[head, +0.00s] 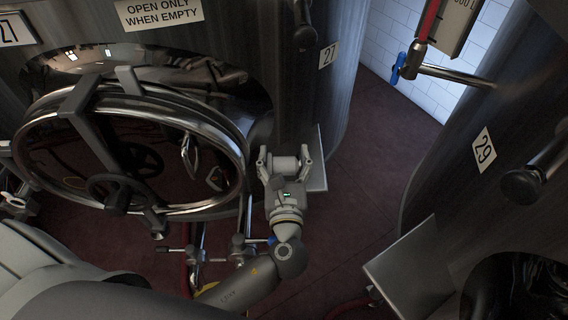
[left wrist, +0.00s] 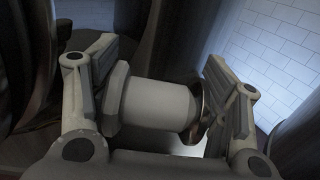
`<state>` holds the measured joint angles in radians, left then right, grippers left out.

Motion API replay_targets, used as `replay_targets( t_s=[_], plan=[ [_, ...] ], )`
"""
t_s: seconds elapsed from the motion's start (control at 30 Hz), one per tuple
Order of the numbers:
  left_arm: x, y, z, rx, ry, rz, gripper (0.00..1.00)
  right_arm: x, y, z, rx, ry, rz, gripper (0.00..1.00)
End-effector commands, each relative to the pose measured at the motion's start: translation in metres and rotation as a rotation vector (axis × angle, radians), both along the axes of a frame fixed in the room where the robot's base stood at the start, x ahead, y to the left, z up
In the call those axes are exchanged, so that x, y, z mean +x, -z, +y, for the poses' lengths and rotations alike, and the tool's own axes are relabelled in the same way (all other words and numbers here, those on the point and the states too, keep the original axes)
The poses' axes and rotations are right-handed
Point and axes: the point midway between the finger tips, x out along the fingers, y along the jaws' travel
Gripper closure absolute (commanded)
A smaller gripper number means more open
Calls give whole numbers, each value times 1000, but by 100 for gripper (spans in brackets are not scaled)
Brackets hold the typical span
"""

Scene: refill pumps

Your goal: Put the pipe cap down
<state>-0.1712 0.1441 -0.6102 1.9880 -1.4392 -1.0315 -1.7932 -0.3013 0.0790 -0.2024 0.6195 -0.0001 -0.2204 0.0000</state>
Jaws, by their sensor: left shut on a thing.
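The pipe cap is a pale grey cylinder with a wider flange at one end. It lies sideways between the fingers of my left gripper (head: 285,163). In the left wrist view the pipe cap (left wrist: 158,103) fills the space between the two fingers, with its flange against the left finger and a shiny rim at the right finger. The gripper is shut on it. In the head view the gripper and cap are over or beside a small flat metal shelf (head: 317,170) on the tank's side; I cannot tell whether the cap touches it. My right gripper is not in view.
A tank with a round open hatch door (head: 130,150) stands left of the gripper. Below are pipes and valves (head: 238,246). Dark red floor (head: 355,190) lies open between the tanks.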

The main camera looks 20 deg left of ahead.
Motion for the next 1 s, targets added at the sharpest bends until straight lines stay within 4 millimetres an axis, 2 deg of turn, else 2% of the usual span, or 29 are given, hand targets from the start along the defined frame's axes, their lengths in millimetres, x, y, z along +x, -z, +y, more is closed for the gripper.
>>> replay_targets(
  t_s=[0.03,0.13,0.53,0.57,0.7,1.0],
  plan=[
    [0,8,0,2,0,0,61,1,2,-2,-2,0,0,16],
    [0,16,0,2,0,-1,61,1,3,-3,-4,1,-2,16],
    [0,20,0,1,0,-2,61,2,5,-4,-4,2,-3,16],
    [0,20,0,0,0,-1,27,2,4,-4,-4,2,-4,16],
    [0,20,0,0,0,-1,9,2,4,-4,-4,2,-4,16],
    [0,20,0,0,0,0,9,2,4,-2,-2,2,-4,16]
  ],
)
